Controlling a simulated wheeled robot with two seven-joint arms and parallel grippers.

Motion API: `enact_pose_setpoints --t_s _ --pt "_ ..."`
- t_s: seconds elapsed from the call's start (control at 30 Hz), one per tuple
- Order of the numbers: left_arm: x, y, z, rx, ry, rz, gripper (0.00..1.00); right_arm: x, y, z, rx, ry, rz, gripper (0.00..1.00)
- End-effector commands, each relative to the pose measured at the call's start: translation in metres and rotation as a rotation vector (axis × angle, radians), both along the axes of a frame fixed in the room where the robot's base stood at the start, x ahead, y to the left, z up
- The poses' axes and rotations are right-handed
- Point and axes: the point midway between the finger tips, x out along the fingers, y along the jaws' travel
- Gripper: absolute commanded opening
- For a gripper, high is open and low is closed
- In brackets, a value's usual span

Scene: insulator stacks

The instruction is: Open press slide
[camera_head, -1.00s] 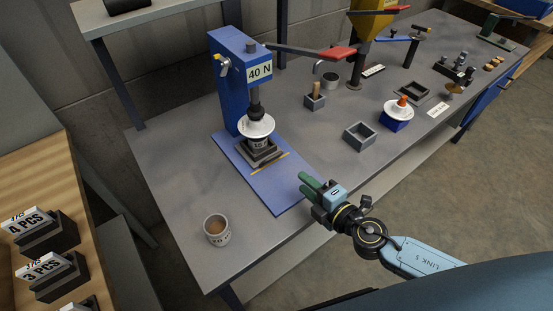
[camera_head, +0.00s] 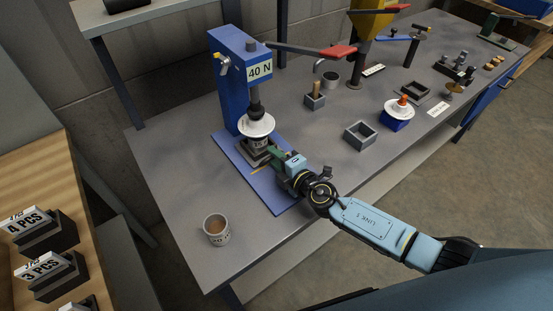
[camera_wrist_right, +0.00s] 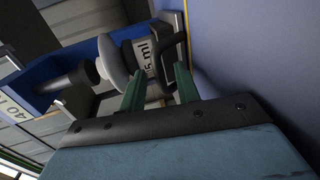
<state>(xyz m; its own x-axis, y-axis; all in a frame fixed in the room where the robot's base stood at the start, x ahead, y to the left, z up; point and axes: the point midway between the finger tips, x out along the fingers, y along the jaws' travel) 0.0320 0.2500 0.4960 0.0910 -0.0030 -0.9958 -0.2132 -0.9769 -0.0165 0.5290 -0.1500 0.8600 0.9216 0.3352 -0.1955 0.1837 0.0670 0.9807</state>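The blue press (camera_head: 226,85) labelled "40 N" stands on the grey bench, its red-tipped lever (camera_head: 335,52) reaching right. Under its ram are a white disc (camera_head: 256,126) and a dark slide (camera_head: 250,155) on the blue base plate (camera_head: 272,196). My right gripper (camera_head: 273,153) is at the front of the slide, partly covering it. In the right wrist view, the green fingers of the right gripper (camera_wrist_right: 158,78) are apart, near a dark bracket-like part (camera_wrist_right: 176,45) and a body marked "ml". I cannot tell whether they touch it. My left gripper is not in view.
A cup (camera_head: 217,230) stands at the bench's near left. A grey open box (camera_head: 359,135), a blue holder with a white disc (camera_head: 397,115) and a small block (camera_head: 315,100) are to the right. The bench between press and cup is clear.

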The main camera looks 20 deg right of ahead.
Motion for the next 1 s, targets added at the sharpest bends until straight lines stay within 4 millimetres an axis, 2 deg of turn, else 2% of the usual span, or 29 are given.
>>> enact_pose_setpoints --t_s 0.17,0.4,0.77,0.87,1.0 --pt "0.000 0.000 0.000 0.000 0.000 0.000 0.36 0.000 0.000 0.000 0.000 0.000 0.000 0.32" --pt "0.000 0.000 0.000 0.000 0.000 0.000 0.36 0.000 0.000 0.000 0.000 0.000 0.000 0.01" --pt "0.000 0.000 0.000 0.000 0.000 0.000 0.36 -0.002 -0.001 0.000 0.000 0.000 0.000 0.00" --pt "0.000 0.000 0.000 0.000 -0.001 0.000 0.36 -0.008 -0.003 -0.001 0.001 0.001 0.000 0.00" --pt "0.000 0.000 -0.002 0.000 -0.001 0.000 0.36 -0.026 -0.009 -0.002 0.000 0.002 0.000 0.00"
